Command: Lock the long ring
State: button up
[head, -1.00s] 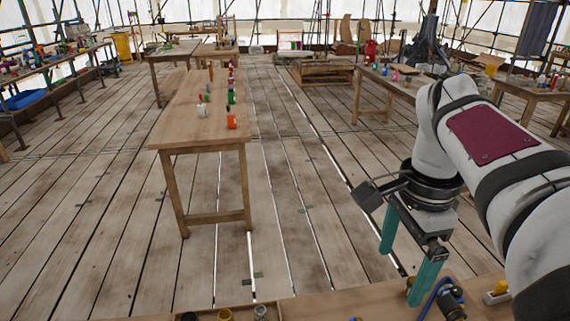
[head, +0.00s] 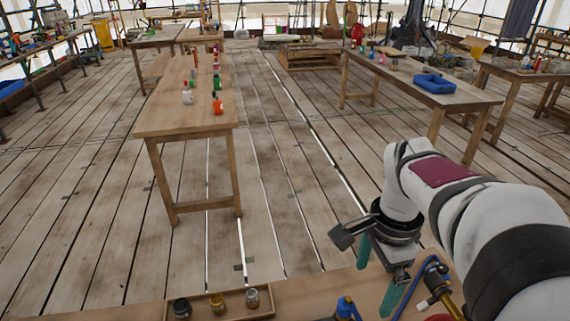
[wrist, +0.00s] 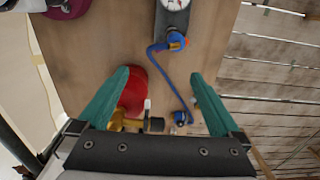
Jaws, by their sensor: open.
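My gripper (head: 374,292) is above the near bench; its teal fingers also show in the wrist view (wrist: 160,76), spread apart with nothing clamped between them. Beyond and between the fingers, a blue hose (wrist: 160,75) runs from a blue fitting (wrist: 176,40) near a gauge unit (wrist: 173,16) to another blue end (wrist: 181,117). A red round body (wrist: 134,95) lies partly behind the left finger, with a brass fitting (wrist: 125,119) and a dark knob near it. I cannot tell which piece is the long ring, or whether it is locked.
The near bench (head: 300,300) carries a tray (head: 216,316) with several small jars. A blue fitting (head: 345,308) lies left of my fingers, and a brass-and-blue piece (head: 452,292) to the right. A long table (head: 185,115) with bottles stands farther off, across open floor.

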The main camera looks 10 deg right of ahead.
dwell(0.3)
notch_tip(320, 180, up, 10)
jog(key=s+a+f+n+y, duration=0.1)
jog(key=s+a+f+n, duration=1.1)
jog(key=s+a+f, duration=0.1)
jog(key=shift+s+a+f+y, duration=0.35)
jog(key=shift+s+a, duration=0.3)
jog(key=shift+a, duration=0.5)
